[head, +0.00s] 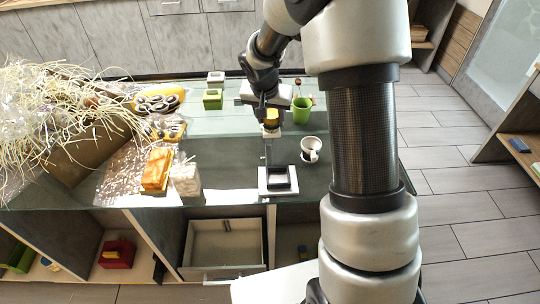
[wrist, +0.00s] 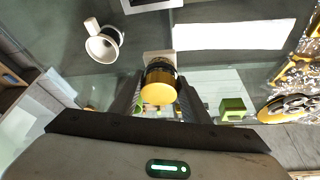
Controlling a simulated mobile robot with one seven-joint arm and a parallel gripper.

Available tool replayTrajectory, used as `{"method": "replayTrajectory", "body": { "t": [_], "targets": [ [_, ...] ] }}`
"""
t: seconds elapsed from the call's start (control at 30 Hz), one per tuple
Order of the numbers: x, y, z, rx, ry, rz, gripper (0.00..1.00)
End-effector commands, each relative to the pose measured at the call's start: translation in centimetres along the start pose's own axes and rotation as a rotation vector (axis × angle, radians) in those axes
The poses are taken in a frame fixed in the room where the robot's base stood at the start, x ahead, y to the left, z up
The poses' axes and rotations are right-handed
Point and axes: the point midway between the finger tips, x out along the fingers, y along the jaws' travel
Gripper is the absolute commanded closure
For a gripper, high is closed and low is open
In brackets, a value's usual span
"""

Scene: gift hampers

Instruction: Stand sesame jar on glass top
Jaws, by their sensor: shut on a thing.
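The sesame jar (head: 271,117) is a small jar with a yellow end and a dark band. It is in my gripper (head: 269,104), over the right part of the glass top (head: 225,148). In the wrist view the jar (wrist: 160,84) sits between my two fingers, its yellow end facing the camera. My gripper is shut on it. A pale block shows at the jar's far end. I cannot tell whether the jar touches the glass.
A green cup (head: 301,110) stands close right of the jar, a white cup (head: 311,149) nearer the front. A black-and-white device (head: 278,180) is at the front edge. Packets, an orange box (head: 157,169) and straw fill the left. The middle glass is clear.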

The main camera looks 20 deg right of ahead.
Motion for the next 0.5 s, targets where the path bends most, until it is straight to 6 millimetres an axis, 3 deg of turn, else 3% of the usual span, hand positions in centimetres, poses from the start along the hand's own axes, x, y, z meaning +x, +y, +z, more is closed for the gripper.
{"method": "replayTrajectory", "body": {
  "t": [0.13, 0.33, 0.5],
  "targets": [
    [1.6, -1.1, -1.2, -0.01, -0.006, -0.01, 0.85],
    [5.0, -1.2, 0.1, -0.015, -0.008, -0.011, 0.85],
    [6.5, -1.2, 0.7, -0.013, -0.005, -0.011, 0.85]
  ]
}}
